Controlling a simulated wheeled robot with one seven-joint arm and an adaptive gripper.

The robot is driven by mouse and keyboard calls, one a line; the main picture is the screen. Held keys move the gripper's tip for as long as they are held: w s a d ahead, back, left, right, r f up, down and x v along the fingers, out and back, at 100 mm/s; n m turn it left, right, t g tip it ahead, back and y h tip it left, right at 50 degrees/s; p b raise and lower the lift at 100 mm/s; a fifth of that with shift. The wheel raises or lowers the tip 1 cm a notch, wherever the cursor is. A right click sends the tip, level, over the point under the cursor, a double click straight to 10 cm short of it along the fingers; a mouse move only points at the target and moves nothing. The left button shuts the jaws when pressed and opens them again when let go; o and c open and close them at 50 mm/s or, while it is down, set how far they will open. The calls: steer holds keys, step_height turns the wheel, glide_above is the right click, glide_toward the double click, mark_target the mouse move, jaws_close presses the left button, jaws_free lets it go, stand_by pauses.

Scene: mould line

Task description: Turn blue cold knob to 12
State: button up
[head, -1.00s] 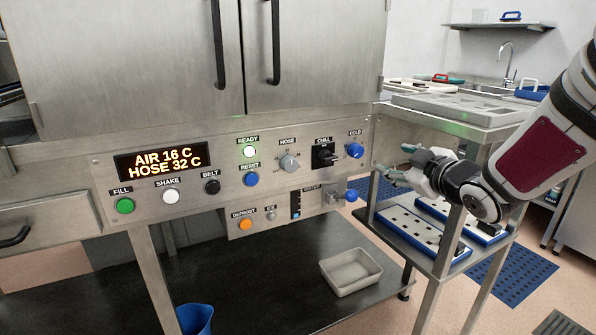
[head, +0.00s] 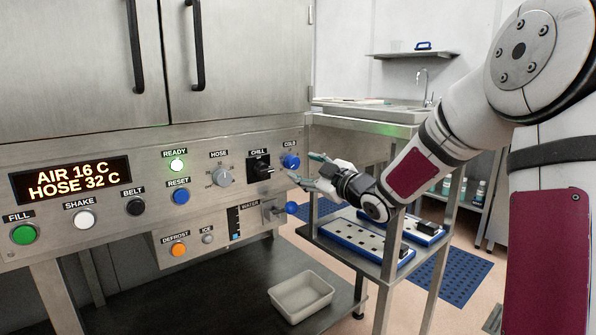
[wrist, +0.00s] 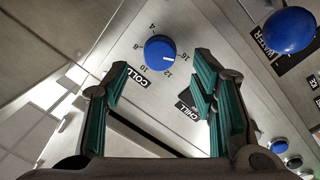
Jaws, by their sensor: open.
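The blue cold knob (head: 291,161) sits at the upper right end of the steel control panel, under its COLD label. In the wrist view the knob (wrist: 158,50) lies ahead, just beyond and between the fingertips. Its white mark appears to point toward the 16 side of its printed scale; 12 is printed near its lower edge. My gripper (head: 304,168) is open and empty, close to the right of the knob, fingers toward the panel. In the wrist view my gripper (wrist: 162,78) has its green-padded fingers spread wide. No contact with the knob shows.
The black chill switch (head: 260,168) is just left of the knob. A blue-ended water lever (head: 290,208) sticks out below. The hose knob (head: 222,176) is farther left. A cart (head: 350,262) with blue-edged trays stands under my arm.

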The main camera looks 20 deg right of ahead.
mark_target(295, 163)
steer(key=shift+b+x, duration=0.4)
steer(key=shift+x, duration=1.7)
steer(key=c, duration=1.1)
